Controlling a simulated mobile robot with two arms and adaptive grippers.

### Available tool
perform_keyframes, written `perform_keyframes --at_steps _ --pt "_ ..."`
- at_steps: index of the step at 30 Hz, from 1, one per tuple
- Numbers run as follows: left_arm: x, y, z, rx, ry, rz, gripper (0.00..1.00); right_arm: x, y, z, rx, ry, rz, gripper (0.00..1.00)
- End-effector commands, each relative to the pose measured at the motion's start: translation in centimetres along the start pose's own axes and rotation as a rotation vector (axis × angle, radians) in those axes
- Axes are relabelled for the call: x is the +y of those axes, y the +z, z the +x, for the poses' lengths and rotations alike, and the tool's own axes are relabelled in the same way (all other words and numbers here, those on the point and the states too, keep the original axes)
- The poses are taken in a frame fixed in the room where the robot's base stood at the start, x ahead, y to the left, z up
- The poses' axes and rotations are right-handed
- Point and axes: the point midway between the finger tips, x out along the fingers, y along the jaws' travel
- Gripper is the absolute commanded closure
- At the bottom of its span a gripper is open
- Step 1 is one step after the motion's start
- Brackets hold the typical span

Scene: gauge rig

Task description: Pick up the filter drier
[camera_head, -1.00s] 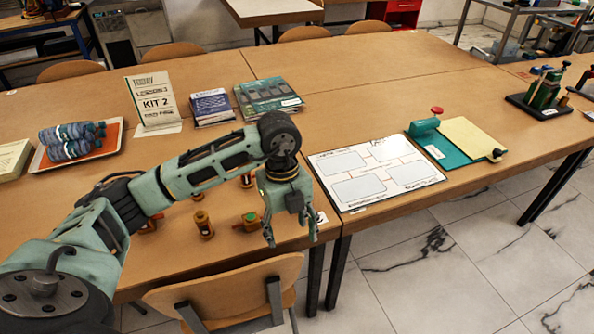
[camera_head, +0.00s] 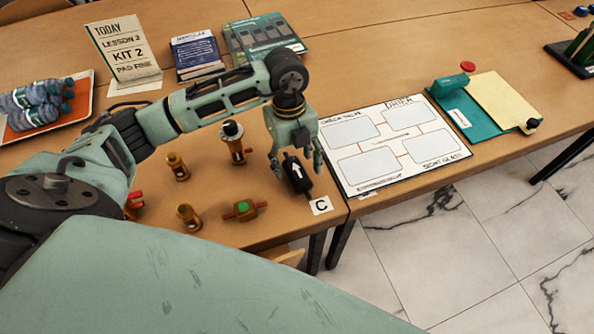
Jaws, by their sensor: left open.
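A black cylinder with a white arrow (camera_head: 297,174), which looks like the filter drier, lies on the table near its front edge, by a white card marked C (camera_head: 321,205). My left gripper (camera_head: 296,158) is open and points down at the cylinder. One finger shows on its left and one on its right, and the gripper hides its far end. I cannot tell whether the fingers touch it. My right gripper is not in view.
A white diagram board (camera_head: 388,145) lies close on the right. Books (camera_head: 262,36) and a bottle tray (camera_head: 85,112) are farther back.

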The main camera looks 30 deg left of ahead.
Motion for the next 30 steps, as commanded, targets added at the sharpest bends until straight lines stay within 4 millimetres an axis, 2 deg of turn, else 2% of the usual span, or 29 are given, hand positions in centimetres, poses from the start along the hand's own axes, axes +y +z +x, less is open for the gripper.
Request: perform_keyframes --at_steps 6,10,15,30 --pt "-0.2 -0.1 2.9 0.002 0.002 -0.001 0.41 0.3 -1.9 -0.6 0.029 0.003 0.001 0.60" --pt "-0.3 -0.1 3.4 0.000 0.001 0.000 0.41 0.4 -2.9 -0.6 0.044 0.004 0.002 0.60" --pt "-0.3 -0.1 3.4 0.000 0.001 0.000 0.42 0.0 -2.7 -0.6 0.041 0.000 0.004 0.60" --pt "-0.3 -0.1 3.3 0.000 0.000 0.000 0.85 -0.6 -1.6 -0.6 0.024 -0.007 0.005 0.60"
